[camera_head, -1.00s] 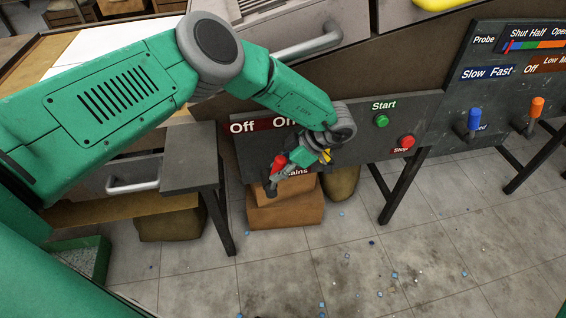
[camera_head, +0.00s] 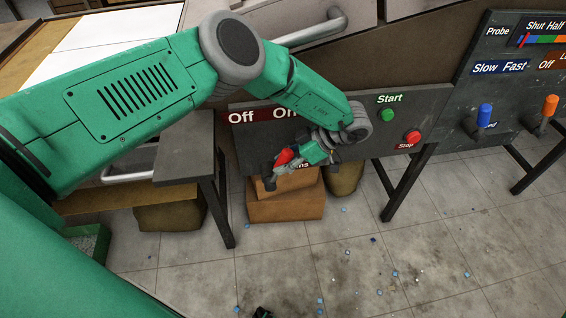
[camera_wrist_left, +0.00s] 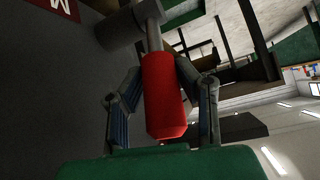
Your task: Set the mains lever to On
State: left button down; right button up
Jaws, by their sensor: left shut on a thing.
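The mains lever has a red handle (camera_head: 284,156) on a grey shaft, on the dark panel below the red label strip (camera_head: 262,115) reading Off at left and On at right. In the head view the handle leans up to the right. In the left wrist view the red handle (camera_wrist_left: 164,98) lies between both fingers of my left gripper (camera_wrist_left: 162,80), which is shut on it. In the head view the left gripper (camera_head: 296,160) partly covers the lever and the Mains label.
Right of my left gripper are a green Start button (camera_head: 388,115) and a red Stop button (camera_head: 413,137). A blue lever (camera_head: 485,114) and an orange lever (camera_head: 550,105) stand farther right. A cardboard box (camera_head: 285,207) sits below. Small tiles dot the floor.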

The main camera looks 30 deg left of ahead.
pick_arm(q)
jog(key=shift+w+a+r, duration=0.15)
jog(key=shift+w+r, duration=0.05)
jog(key=shift+w, duration=0.15)
jog(key=c, duration=1.4)
grip_release()
jog(key=shift+o, duration=0.9)
jog(key=shift+s+f, duration=0.1)
jog(key=shift+f, duration=0.05)
jog(key=v, duration=1.2)
jog(key=shift+f, duration=0.1)
